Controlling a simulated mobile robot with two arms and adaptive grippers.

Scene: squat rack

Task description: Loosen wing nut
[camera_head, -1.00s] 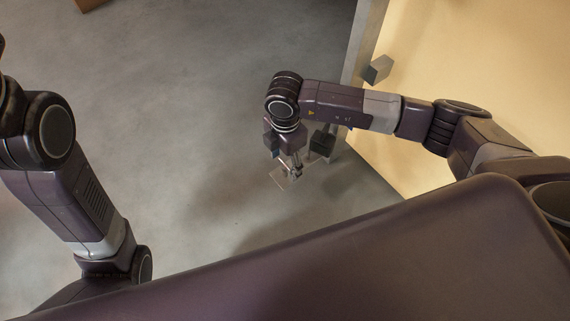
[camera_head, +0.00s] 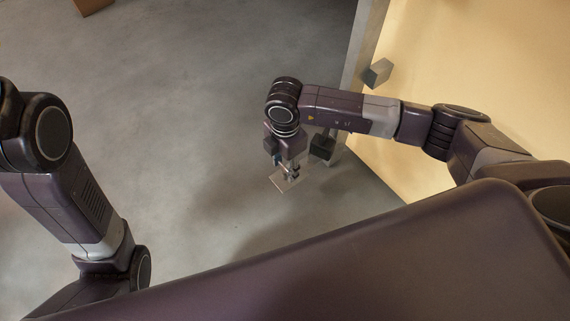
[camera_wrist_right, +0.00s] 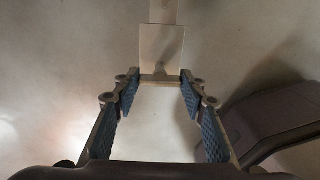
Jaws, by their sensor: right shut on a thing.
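In the right wrist view, a short pale crossbar (camera_wrist_right: 160,79), apparently the wing nut, spans the gap between my right gripper's (camera_wrist_right: 160,83) blue-padded fingertips. The jaws are shut on it, with the fingers still well apart. A pale flat plate (camera_wrist_right: 161,43) lies just beyond the bar, joined to or touching it; I cannot tell which. In the head view my right gripper (camera_head: 290,172) points down, with the small plate (camera_head: 281,184) at its tips; the nut is too small to make out there. My left arm shows at the left, but its gripper is out of view.
A grey upright post (camera_head: 364,45) stands behind my right arm, with a grey block (camera_head: 378,73) beside it. A black block (camera_head: 322,147) is close to the right of my right gripper. A pale yellow surface (camera_head: 470,70) fills the right.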

